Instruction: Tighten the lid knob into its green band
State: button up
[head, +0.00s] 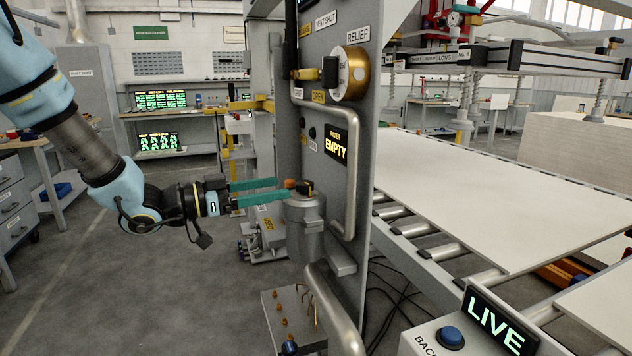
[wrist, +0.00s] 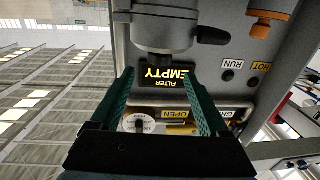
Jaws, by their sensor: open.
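A grey canister (head: 304,225) stands against the front of the grey panel in the head view. Its lid carries a dark knob (head: 306,187) with an orange part (head: 290,184) beside it. My gripper (head: 283,188) is open, its two teal fingers reaching level from the left, tips close to the lid. In the wrist view the canister (wrist: 165,22) is at the top, and a dark round part (wrist: 160,64), seemingly the knob, lies just beyond and between the fingertips (wrist: 158,74). Contact cannot be told. I cannot make out the green band.
The panel has a "FILTER EMPTY" display (head: 337,145), a brass relief dial (head: 352,73) and a bent grey handle (head: 350,215) close right of the canister. White sheets (head: 490,190) lie on rollers to the right. The floor at left (head: 150,290) is clear.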

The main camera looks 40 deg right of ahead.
aim_at(317, 192)
jog(key=p+x, duration=0.2)
jog(key=x, duration=0.8)
jog(key=shift+d+p, duration=0.2)
jog(key=shift+p, duration=0.15)
grip_shut()
